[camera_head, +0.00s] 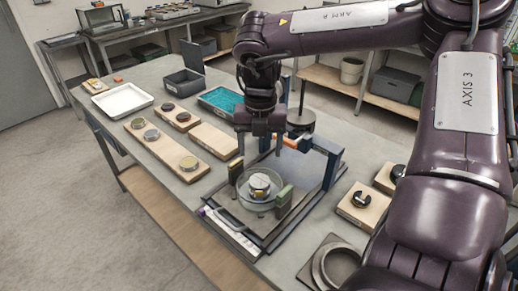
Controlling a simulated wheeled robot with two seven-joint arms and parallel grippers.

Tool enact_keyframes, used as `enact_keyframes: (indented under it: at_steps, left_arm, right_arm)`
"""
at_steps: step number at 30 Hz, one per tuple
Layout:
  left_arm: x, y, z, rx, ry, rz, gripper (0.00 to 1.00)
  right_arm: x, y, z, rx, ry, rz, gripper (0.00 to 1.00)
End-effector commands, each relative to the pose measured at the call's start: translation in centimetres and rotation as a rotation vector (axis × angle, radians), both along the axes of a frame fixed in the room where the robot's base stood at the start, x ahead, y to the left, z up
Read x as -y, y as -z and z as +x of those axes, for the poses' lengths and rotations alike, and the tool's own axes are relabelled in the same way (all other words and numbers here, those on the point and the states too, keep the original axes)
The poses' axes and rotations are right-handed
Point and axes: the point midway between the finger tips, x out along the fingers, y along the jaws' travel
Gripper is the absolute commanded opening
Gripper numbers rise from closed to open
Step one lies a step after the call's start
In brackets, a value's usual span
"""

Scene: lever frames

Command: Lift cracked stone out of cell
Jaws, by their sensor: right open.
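The stone (259,183) looks like a small pale disc with a yellowish part. It sits inside the round clear-walled cell (247,203), and any crack is too small to make out. The cell stands on a plate in the dark lever frame (326,190), between a yellowish block and a green block. My right gripper (259,150) is open, pointing down above the cell, with nothing seen between its fingers. It appears apart from the stone. My left gripper is not in view.
Wooden boards with round pieces (152,134) lie left of the frame. A white tray (100,103), a grey open box (180,88) and a teal-filled tray (205,98) stand farther back. Blocks with black knobs (355,215) and a ring fixture (318,268) lie at right.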

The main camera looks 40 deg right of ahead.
Motion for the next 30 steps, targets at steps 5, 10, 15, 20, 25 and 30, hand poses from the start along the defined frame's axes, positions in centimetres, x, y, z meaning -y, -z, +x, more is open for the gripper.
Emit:
enact_keyframes:
  at_steps: [5,10,15,20,25,30]
  left_arm:
    - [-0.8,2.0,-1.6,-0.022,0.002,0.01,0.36]
    - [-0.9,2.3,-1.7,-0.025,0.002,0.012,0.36]
    - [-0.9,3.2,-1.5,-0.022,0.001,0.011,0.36]
    - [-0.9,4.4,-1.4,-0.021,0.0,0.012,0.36]
    - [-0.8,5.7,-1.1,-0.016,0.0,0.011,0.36]
    - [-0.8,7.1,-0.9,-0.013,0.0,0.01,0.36]
  right_arm:
    - [0.0,1.8,0.0,-0.001,0.0,-0.001,0.67]
    - [0.0,2.1,0.0,-0.001,0.0,-0.001,0.67]
    - [0.0,3.2,0.0,-0.001,0.0,0.0,0.67]
    - [0.0,4.8,0.0,-0.003,0.0,0.0,0.67]
    - [0.0,6.5,0.0,-0.001,0.0,0.0,0.67]
    - [0.0,8.2,0.0,-0.001,0.001,0.0,0.67]
